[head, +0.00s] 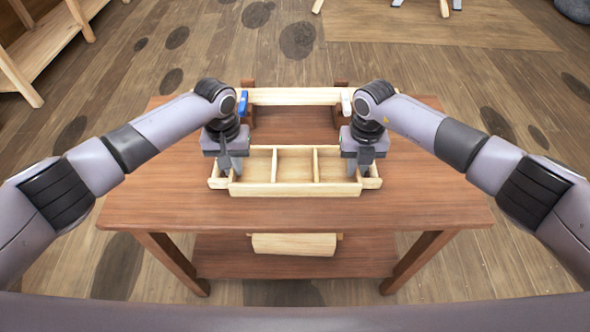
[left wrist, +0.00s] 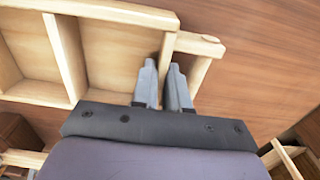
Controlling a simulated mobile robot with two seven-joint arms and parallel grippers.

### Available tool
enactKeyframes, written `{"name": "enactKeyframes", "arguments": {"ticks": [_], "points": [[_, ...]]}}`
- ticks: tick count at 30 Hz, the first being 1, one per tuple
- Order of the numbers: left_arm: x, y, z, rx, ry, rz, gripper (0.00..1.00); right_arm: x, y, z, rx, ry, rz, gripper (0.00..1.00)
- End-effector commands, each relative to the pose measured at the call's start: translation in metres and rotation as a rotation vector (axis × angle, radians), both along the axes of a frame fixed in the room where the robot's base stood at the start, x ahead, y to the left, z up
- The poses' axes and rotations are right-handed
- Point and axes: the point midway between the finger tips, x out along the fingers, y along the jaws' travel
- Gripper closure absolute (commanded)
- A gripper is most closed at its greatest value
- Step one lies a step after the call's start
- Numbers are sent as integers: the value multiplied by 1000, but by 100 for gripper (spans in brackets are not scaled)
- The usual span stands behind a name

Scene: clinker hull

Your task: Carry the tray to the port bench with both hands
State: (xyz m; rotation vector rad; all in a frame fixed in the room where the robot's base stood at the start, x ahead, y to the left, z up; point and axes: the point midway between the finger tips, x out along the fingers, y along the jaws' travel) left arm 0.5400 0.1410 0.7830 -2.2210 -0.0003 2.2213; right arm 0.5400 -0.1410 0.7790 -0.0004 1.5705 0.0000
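A pale wooden tray (head: 295,189) with several open compartments and narrow end sections sits on a reddish-brown table (head: 420,205). My left gripper (head: 230,174) is at its left end, fingers pointing down. In the left wrist view, the two close-set fingers (left wrist: 163,68) stand on either side of a thin wall of the tray (left wrist: 115,12), shut on it. My right gripper (head: 362,172) is at the right end in a matching pose, its fingers close together at the end wall; their contact is partly hidden. A pale wooden bench (head: 50,45) stands at the upper left.
A pale beam (head: 290,97) spans dark uprights behind the tray, with a blue piece (head: 243,103) near its left end. A pale wooden block (head: 294,244) is on the table's lower shelf. The plank floor between table and bench looks open, with dark round patches.

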Motion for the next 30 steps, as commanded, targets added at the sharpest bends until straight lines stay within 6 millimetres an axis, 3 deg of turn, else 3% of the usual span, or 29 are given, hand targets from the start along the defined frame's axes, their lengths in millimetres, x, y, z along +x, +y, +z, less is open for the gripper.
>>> {"name": "enactKeyframes", "arguments": {"ticks": [14,30], "points": [[0,0,6,-1,-1,0,100,0,0,6,1,-1,0,100],[0,0,49,-1,-1,0,100,0,0,48,1,0,0,100]]}}
